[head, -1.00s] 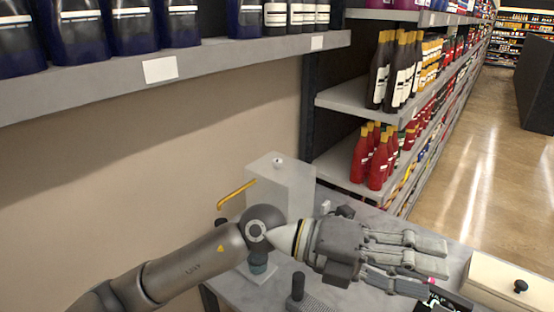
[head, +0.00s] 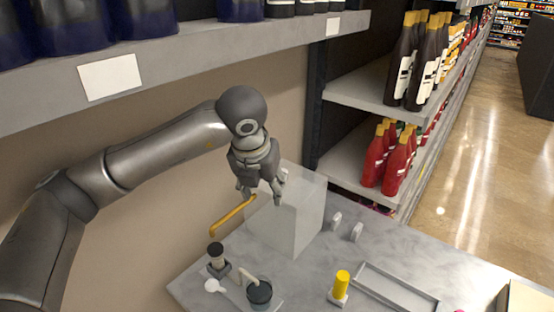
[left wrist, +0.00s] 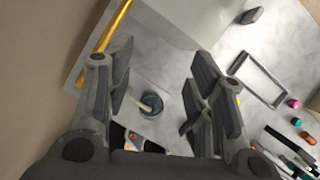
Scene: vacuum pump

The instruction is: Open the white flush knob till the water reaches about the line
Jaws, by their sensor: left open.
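A pale, box-shaped tank (head: 292,222) stands on the grey worktop, with a yellow bent pipe (head: 232,215) at its left. My left gripper (head: 262,194) is open and empty, pointing down at the tank's upper left edge; its fingers partly hide the tank top. In the left wrist view the open fingers (left wrist: 163,92) frame a dark round fitting (left wrist: 153,104) below; it also shows in the head view (head: 259,292). A white round knob-like part (head: 213,286) lies left of that fitting. I cannot tell which part is the flush knob. No water line is readable.
A black-topped knob (head: 216,251) stands left of the tank. Two small pale parts (head: 345,227) sit right of it. A yellow part (head: 342,285) and a flat tray (head: 398,290) are on the worktop. A shelf of bottles (head: 100,75) overhangs at upper left.

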